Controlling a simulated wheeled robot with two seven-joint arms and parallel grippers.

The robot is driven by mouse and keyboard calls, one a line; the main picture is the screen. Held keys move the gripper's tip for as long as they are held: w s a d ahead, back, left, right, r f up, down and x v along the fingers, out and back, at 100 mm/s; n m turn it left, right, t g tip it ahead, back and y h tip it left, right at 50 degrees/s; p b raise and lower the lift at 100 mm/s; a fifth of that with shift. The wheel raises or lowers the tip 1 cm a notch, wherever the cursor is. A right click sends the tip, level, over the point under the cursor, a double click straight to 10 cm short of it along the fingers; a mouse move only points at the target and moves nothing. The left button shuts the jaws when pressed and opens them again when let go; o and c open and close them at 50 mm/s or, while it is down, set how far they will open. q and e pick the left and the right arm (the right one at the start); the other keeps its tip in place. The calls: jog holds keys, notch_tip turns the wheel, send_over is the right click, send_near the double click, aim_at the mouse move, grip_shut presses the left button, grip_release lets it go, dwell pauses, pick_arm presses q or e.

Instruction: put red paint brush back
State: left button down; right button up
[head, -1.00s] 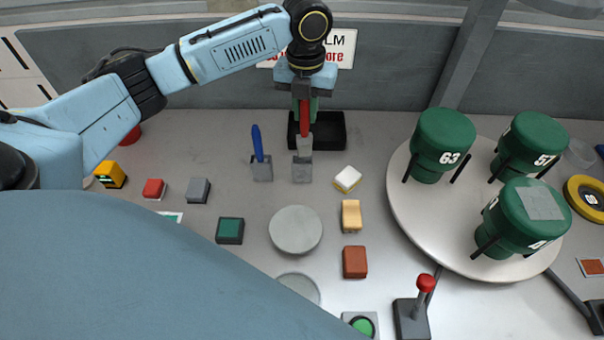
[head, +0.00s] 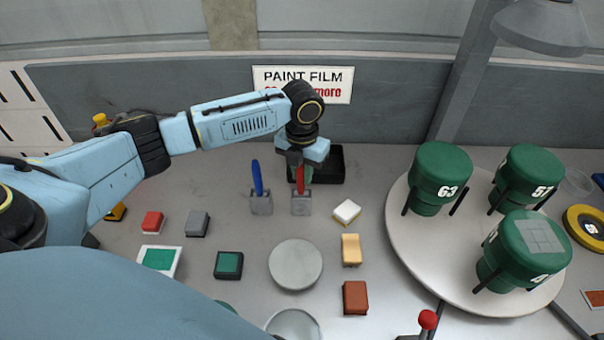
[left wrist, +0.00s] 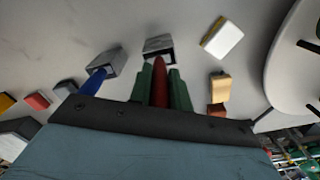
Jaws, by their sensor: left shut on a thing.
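The red paint brush (head: 300,181) stands upright at a small grey holder (head: 301,206), its lower end down in or right at the holder's opening. My left gripper (head: 302,174) is directly above the holder, shut on the brush handle. In the left wrist view the red brush (left wrist: 160,84) sits between the green fingers (left wrist: 161,92), with the grey holder (left wrist: 158,46) just beyond. How deep the brush sits is hidden. A blue brush (head: 257,178) stands in a matching holder (head: 261,205) to the left. My right gripper is not in view.
A black tray (head: 330,164) is behind the gripper. A white block (head: 347,211) and a tan block (head: 351,250) lie to the right. A round turntable (head: 412,258) carries green numbered cylinders (head: 440,170). A grey disc (head: 296,264) is in front.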

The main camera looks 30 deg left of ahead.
pick_arm(q)
jog(key=shift+f, duration=0.45)
jog(key=c, duration=1.3)
grip_release()
notch_tip(320, 180, up, 12)
jog(key=shift+r, duration=0.15)
